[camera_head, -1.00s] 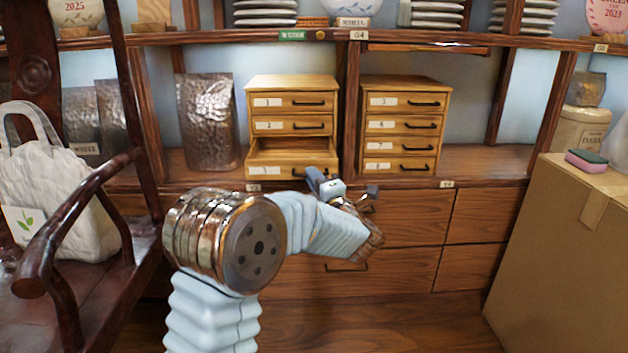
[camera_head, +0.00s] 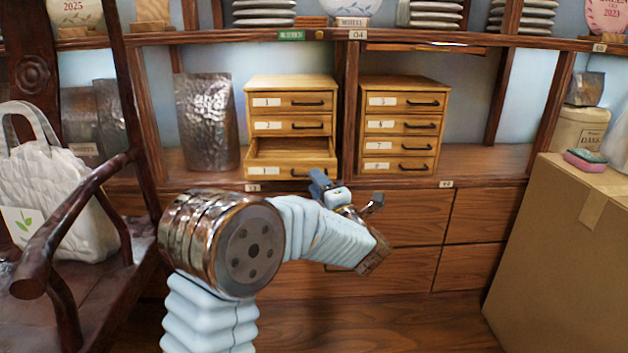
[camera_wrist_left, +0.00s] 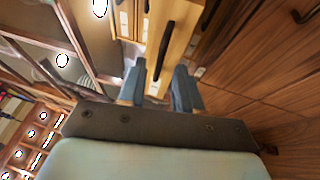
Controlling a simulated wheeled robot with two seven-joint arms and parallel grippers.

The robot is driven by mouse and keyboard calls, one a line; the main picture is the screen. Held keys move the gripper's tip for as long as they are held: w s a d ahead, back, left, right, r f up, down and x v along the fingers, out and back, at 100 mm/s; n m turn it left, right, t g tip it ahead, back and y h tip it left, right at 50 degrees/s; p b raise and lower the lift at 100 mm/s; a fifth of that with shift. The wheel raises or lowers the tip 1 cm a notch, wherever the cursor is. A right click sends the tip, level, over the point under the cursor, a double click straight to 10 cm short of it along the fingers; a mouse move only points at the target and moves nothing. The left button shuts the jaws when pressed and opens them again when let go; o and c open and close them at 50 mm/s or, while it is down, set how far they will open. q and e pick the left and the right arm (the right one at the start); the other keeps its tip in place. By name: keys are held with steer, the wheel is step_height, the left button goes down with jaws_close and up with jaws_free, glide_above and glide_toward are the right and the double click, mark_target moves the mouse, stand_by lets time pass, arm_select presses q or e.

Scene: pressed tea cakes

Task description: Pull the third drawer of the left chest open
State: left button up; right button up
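The left chest (camera_head: 292,84) is light wood and stands on the cabinet shelf. Its third drawer (camera_head: 262,172) is pulled out, and its empty-looking inside shows; the front hides what is below. Its dark handle (camera_head: 307,172) is partly behind my left gripper (camera_head: 346,190), which is just in front of and below it. In the left wrist view, the fingers of my left gripper (camera_wrist_left: 158,80) are apart, with a wooden drawer front and dark handle (camera_wrist_left: 163,50) beyond and between them. I see no contact with the handle. My right gripper is in no view.
A similar right chest (camera_head: 403,87) with shut drawers stands to the right, past a wooden post. A metallic pouch (camera_head: 208,120) is to the left. A dark chair (camera_head: 70,215) with a white bag (camera_head: 60,190) and a cardboard box (camera_head: 555,255) flank the floor.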

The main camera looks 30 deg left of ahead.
arm_select(q)
steer(key=v, duration=1.1)
steer(key=shift+d, duration=0.15)
